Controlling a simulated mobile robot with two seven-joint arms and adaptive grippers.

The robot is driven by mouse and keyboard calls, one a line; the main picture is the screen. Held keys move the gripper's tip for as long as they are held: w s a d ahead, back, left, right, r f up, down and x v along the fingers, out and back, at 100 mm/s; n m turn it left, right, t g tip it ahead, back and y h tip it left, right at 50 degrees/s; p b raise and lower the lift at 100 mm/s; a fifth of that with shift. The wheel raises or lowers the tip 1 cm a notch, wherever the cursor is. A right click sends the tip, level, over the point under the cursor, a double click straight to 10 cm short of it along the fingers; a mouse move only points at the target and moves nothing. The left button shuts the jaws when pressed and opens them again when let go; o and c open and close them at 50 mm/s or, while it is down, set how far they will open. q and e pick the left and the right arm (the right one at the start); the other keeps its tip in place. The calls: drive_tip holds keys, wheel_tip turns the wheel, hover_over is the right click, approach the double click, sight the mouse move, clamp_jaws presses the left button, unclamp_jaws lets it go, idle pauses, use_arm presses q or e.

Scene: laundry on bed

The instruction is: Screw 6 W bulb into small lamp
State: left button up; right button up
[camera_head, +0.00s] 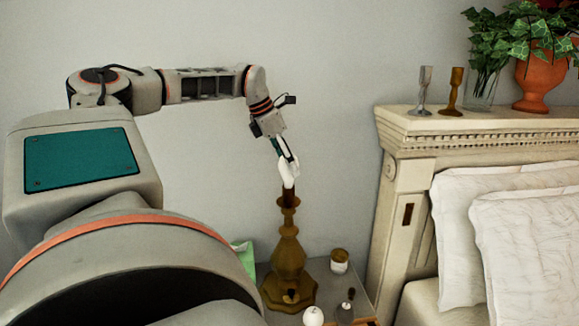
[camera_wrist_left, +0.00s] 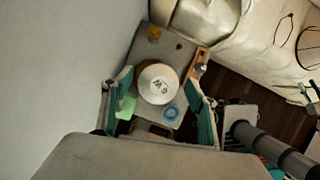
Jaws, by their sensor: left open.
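A brass-coloured small lamp (camera_head: 287,252) without a shade stands on the nightstand. A white bulb (camera_head: 288,175) is upright at the lamp's top; how firmly it sits in the socket cannot be told. In the left wrist view the bulb (camera_wrist_left: 158,84) is seen from above, with dark lettering that looks like "6 W". My left gripper (camera_head: 286,156) is at the bulb from above. Its fingers are open, one on each side of the bulb in the left wrist view (camera_wrist_left: 160,78). The bulb hides most of the lamp there. My right gripper is not clearly visible.
The nightstand (camera_head: 358,296) carries a small jar (camera_head: 339,262), a white round object (camera_head: 313,316) and a green item (camera_head: 246,258). The bed's headboard (camera_head: 400,165) stands close on the right, with candlesticks and plants on top. The wall is behind.

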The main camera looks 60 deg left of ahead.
use_arm(q)
drive_tip(key=d+v, duration=0.1)
drive_tip(key=v, duration=1)
drive_tip(key=shift+a, duration=0.4)
drive_tip(key=shift+w+d, duration=0.1)
